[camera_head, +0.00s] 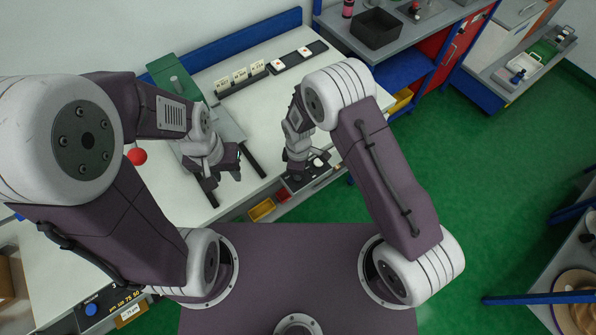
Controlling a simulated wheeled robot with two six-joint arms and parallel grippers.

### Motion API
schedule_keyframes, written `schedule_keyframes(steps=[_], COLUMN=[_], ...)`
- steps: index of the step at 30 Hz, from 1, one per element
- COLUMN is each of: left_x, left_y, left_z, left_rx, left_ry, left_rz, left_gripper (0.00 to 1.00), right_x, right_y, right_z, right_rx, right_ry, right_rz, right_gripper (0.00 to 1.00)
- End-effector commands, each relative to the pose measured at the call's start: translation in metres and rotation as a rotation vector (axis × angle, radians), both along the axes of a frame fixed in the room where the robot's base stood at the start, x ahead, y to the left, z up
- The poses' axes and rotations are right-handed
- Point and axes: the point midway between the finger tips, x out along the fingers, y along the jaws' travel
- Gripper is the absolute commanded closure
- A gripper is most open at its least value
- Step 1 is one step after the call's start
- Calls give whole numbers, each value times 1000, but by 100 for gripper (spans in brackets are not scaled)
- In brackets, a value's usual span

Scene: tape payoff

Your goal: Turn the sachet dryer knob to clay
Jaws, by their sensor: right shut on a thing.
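My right gripper (296,176) points down at a dark panel (322,176) on the front edge of the white bench. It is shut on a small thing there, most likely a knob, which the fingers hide. A round white piece (319,162) shows on the panel just right of the gripper. The panel's markings are too small to read, so the knob's setting cannot be told. My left gripper (238,164) is apart from the panel, to its left above the bench, and looks open and empty.
A green and grey machine (217,120) with dark rails stands left on the bench. White cards (240,75) and a black tray (298,57) are at the back. A red ball knob (137,156) is left. Yellow (262,209) and red bins sit below the front edge.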

Motion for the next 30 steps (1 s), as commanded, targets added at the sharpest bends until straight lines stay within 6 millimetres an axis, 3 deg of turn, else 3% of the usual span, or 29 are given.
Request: schedule_keyframes(steps=[17, 20, 21, 30], left_x=[0, 0, 0, 0], left_y=[0, 0, 0, 0], left_z=[0, 0, 0, -1], left_rx=[0, 0, 0, 0], left_ry=[0, 0, 0, 0], left_rz=[0, 0, 0, 0], left_gripper=[64, 64, 64, 64], right_x=[3, 2, 2, 1], right_y=[1, 1, 1, 1], right_z=[2, 2, 2, 3], right_rx=[3, 3, 2, 3], right_ry=[-7, -7, -5, -3], right_rz=[34, 33, 33, 32], right_gripper=[100, 71, 68, 68])
